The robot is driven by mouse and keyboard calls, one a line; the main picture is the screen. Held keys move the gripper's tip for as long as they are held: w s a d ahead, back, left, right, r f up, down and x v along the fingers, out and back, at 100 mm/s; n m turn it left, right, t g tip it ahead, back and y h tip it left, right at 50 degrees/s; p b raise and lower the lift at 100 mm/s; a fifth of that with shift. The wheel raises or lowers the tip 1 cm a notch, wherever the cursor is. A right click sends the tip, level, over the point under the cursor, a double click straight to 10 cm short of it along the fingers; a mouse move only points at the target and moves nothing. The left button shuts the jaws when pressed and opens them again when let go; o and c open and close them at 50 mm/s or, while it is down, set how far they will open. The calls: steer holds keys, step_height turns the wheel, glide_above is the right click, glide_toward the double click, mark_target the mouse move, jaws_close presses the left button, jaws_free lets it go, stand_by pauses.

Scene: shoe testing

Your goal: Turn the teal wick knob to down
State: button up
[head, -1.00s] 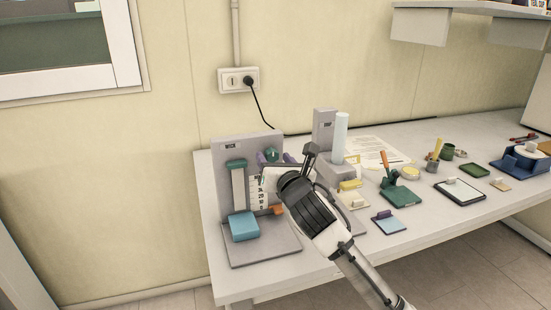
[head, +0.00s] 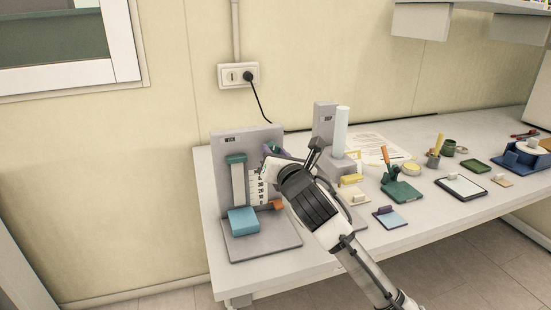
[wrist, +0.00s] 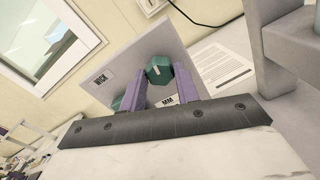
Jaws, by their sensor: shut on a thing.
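The teal wick knob (wrist: 160,69) is a faceted knob with a pale mark on its face, on the grey panel labelled WICK (head: 246,143). In the wrist view, my gripper (wrist: 162,78) has its two purple fingers on either side of the knob, shut on it. In the head view, the fingers and the knob (head: 269,149) show only in part behind my wrist. I cannot tell which way the mark points relative to the panel.
The panel's base holds a light blue block (head: 243,221), a white scale (head: 257,188) and an orange piece (head: 278,204). A grey stand with a white cylinder (head: 341,130) is close on the right. Several small items lie farther right on the table.

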steer(key=m+b, duration=0.5)
steer(key=m, duration=0.7)
steer(key=shift+m, duration=0.4)
steer(key=m, duration=0.3)
steer(key=shift+m, duration=0.3)
steer(key=m, duration=0.4)
steer(key=m+p, duration=0.2)
steer(key=m, duration=0.2)
steer(key=m+p, duration=0.2)
steer(key=m, duration=0.2)
steer(key=shift+m, duration=0.3)
steer(key=shift+m+p, duration=1)
steer(key=shift+m, duration=0.9)
steer(key=shift+f, duration=0.1)
